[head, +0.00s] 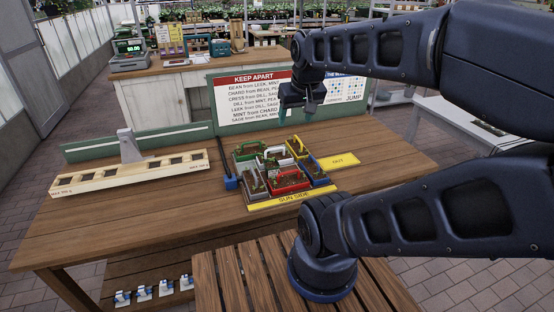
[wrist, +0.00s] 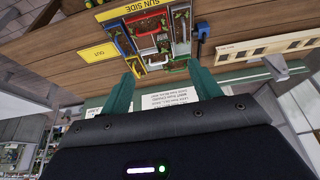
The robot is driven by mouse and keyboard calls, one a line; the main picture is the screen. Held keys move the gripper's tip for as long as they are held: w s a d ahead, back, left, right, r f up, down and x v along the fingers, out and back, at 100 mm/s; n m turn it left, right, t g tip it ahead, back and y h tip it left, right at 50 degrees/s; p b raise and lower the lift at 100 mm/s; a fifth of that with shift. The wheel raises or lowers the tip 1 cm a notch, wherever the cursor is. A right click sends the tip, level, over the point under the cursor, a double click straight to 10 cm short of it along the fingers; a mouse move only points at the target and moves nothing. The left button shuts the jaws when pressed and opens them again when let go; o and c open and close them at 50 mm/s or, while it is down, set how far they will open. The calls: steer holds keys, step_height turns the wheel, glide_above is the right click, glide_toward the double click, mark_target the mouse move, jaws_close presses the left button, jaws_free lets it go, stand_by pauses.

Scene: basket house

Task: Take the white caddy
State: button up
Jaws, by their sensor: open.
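The white caddy (head: 263,163) is in the middle of a tight group of coloured caddies on the wooden table, with small plants in it. In the wrist view the white caddy (wrist: 147,51) shows between the fingertips, beyond them and partly hard to make out. My gripper (head: 283,114) is above and behind the group, apart from it. In the wrist view my gripper (wrist: 162,64) has its two teal fingers spread, with nothing between them.
A yellow SUN SIDE strip (head: 292,199) lies in front. A KEEP APART sign (head: 250,101) stands behind. A slotted wooden rack (head: 130,173) is at left.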

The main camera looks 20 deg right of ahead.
steer(key=c, duration=0.5)
steer(key=n+g+h, duration=0.2)
steer(key=n+h, duration=0.3)
steer(key=n, duration=1.3)
glide_above(275, 155)
steer(key=s+a, duration=0.3)
steer(key=a, duration=0.1)
step_height(275, 155, down, 25)
steer(key=shift+s+x, duration=0.15)
steer(key=shift+x, duration=2.35)
steer(key=shift+s+x, duration=0.15)
steer(key=shift+x, duration=2.3)
